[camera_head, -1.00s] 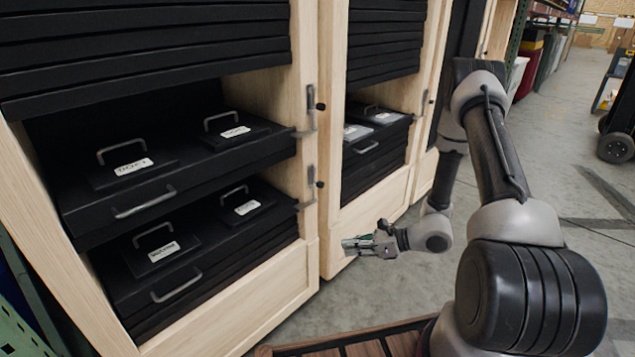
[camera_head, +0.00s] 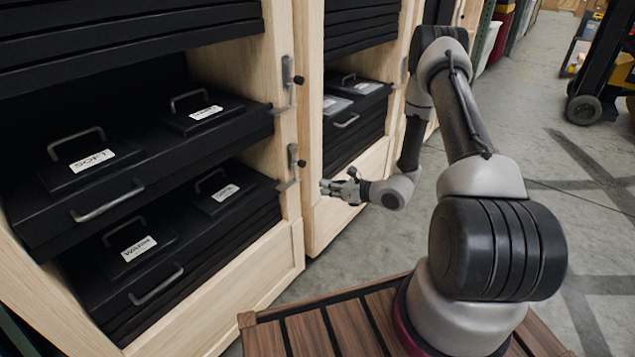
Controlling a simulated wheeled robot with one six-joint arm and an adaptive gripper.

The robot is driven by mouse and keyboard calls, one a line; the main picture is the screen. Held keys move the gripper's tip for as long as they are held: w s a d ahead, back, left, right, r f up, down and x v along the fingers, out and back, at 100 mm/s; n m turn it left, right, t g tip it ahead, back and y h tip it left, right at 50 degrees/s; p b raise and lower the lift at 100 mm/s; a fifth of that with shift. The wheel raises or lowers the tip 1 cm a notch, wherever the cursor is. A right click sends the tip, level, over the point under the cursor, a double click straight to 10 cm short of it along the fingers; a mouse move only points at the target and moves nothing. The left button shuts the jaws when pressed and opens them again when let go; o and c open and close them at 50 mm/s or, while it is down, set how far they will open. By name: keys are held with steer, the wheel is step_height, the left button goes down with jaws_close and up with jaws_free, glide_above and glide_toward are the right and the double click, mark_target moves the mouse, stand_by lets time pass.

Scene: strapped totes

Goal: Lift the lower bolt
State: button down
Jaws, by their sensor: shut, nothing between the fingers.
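The lower bolt (camera_head: 293,162) is a small grey metal latch with a dark knob. It is mounted on the pale wooden post (camera_head: 285,205) at the right edge of the left cabinet, level with the lower black drawer. A similar upper bolt (camera_head: 288,82) sits above it on the same post. My gripper (camera_head: 325,187) is shut and empty. In the picture it is to the right of the lower bolt and slightly below it, apart from it, in front of the neighbouring cabinet. Its fingertips point left toward the post.
Two black drawers with handles and labelled lids, the upper (camera_head: 140,165) and the lower (camera_head: 170,255), stand out on the left. A second cabinet (camera_head: 350,185) is behind my gripper. A forklift (camera_head: 600,80) is at the far right. The concrete floor (camera_head: 540,140) is mostly open.

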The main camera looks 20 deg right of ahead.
mark_target(303, 167)
steer(key=w+a+r, duration=0.1)
steer(key=w+a, duration=0.4)
steer(key=w, duration=0.2)
stand_by(0.5)
steer(key=shift+d+r, duration=0.1)
steer(key=shift+r, duration=1.65)
